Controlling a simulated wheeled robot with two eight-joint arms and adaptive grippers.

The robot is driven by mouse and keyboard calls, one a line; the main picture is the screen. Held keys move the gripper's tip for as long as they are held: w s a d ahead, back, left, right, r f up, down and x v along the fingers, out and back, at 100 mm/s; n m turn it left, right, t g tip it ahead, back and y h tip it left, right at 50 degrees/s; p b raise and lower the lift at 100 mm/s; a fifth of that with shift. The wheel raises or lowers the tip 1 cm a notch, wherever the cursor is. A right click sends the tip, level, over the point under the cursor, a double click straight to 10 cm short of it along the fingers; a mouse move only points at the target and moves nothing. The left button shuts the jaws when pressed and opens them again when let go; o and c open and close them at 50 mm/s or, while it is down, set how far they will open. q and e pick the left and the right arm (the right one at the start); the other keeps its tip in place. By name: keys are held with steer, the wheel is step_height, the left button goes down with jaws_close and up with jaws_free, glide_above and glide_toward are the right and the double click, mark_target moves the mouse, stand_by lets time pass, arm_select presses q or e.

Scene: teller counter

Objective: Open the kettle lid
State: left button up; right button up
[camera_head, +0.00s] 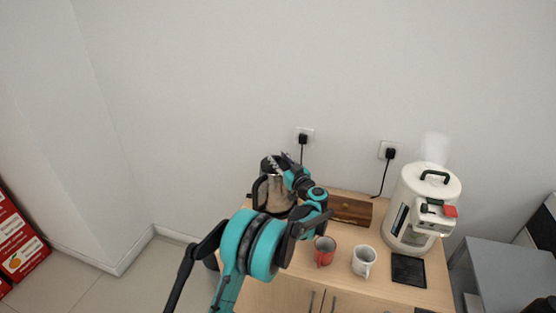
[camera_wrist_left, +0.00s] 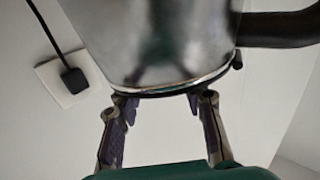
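The silver kettle (camera_head: 277,197) with a black handle stands at the back left of the wooden counter, its handle to the left in the head view. My left gripper (camera_head: 278,162) is at the kettle's top, and its arm hides part of the body. In the left wrist view the kettle (camera_wrist_left: 155,45) fills the upper middle, with its black handle at the right. The left gripper's fingers (camera_wrist_left: 162,103) are apart there, close to the kettle's dark rim, with nothing clearly gripped between them. The lid cannot be made out clearly. My right gripper is not in view.
A red mug (camera_head: 325,251) and a white mug (camera_head: 364,261) stand at the counter's front. A brown wooden box (camera_head: 351,210) is right of the kettle. A cream machine (camera_head: 425,210) stands at the right. Wall sockets with plugs (camera_head: 303,138) are behind.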

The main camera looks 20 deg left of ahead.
arm_select(q)
steer(key=shift+w+a+r, duration=0.1)
steer(key=shift+w+a, duration=0.25)
steer(key=shift+a, duration=0.05)
jaws_close()
